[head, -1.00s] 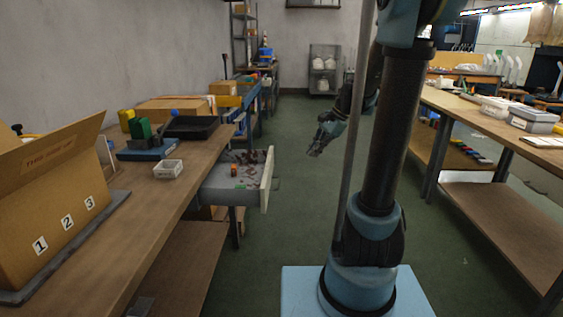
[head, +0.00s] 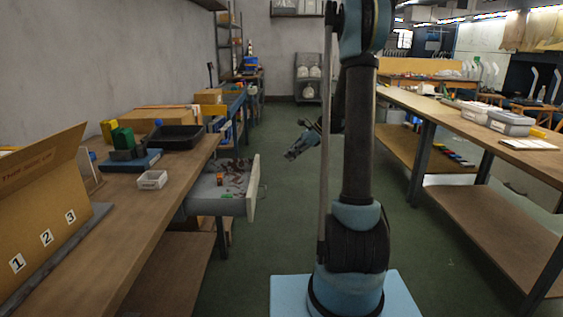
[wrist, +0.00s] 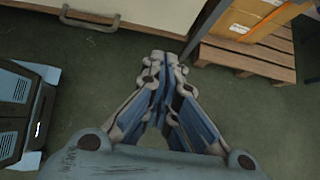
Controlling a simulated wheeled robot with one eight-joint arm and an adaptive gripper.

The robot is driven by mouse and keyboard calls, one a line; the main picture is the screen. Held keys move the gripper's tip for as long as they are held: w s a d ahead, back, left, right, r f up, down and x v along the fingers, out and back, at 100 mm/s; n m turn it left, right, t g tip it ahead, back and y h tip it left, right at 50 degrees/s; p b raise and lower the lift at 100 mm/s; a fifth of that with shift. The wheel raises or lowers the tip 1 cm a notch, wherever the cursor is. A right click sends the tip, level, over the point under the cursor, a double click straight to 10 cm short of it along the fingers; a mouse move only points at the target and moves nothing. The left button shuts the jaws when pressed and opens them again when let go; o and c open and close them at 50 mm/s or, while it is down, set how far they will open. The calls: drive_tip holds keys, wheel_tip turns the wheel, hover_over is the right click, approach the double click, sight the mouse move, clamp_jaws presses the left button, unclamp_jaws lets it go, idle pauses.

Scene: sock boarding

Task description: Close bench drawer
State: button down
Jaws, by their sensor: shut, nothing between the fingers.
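The bench drawer (head: 206,202) stands pulled out from the right side of the left-hand bench (head: 150,222) in the head view. Its pale front panel (head: 253,188) faces right. Small dark red scraps and an orange piece lie inside. My gripper (head: 289,156) is to the right of the front panel and apart from it in the picture. In the wrist view my gripper (wrist: 158,62) is shut and empty, fingertips together over the green floor. A pale panel (wrist: 160,12) with a bar handle (wrist: 90,19), apparently the drawer front, lies beyond the fingertips at the top.
The bench bears a cardboard box (head: 45,210), a small white tray (head: 152,179) and a black tray (head: 176,137). A wooden pallet (wrist: 250,56) with orange boxes is at upper right in the wrist view.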

drive_tip(key=a+r+x, duration=0.2)
drive_tip(key=x, duration=0.9)
drive_tip(key=shift+a+f, duration=0.2)
